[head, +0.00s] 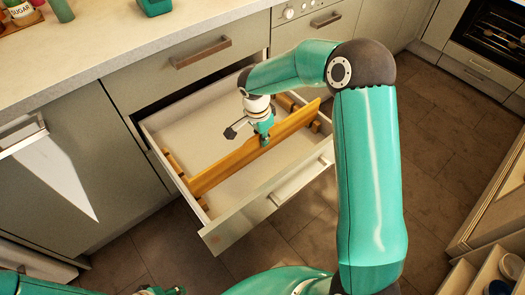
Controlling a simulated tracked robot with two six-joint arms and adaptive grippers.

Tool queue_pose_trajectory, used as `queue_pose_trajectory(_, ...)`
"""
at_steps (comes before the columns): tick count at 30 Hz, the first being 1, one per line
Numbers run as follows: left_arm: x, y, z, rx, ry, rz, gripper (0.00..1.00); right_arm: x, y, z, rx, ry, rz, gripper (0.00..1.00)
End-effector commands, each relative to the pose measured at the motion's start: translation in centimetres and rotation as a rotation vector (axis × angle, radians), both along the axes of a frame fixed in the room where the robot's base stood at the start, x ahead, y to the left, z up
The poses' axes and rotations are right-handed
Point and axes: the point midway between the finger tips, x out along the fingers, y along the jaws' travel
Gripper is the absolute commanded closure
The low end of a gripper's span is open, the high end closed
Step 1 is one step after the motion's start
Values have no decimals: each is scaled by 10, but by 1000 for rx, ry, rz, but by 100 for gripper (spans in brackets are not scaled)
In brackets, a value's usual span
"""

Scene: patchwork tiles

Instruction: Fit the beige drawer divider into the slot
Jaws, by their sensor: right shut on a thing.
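The beige divider (226,165) is a long, thin wooden-looking board lying across the open drawer (231,222). My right gripper (265,139) is shut on it, right of its middle. Wooden slot blocks line the left wall (172,162) and the right wall (286,102) of the drawer. The divider's left end is near the left blocks, and its right end is between the right blocks, with its top above them. Whether its lower edge is seated cannot be told. My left gripper (160,291) shows only partly at the bottom edge; its fingers are unclear.
The countertop (110,45) above holds a green container (155,6) and a sugar jar (22,10). A closed drawer with a handle (201,52) is above the open one. An open drawer (490,275) is at lower right.

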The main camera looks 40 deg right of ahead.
Motion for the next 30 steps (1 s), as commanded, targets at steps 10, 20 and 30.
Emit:
queue_pose_trajectory(10,0,0,-28,0,0,0,60,0,1,-53,0,1,2,100)
queue_pose_trajectory(20,0,0,-27,0,0,0,60,1,1,-54,0,0,3,100)
queue_pose_trajectory(30,0,0,-28,0,0,0,60,1,2,-55,1,1,4,66)
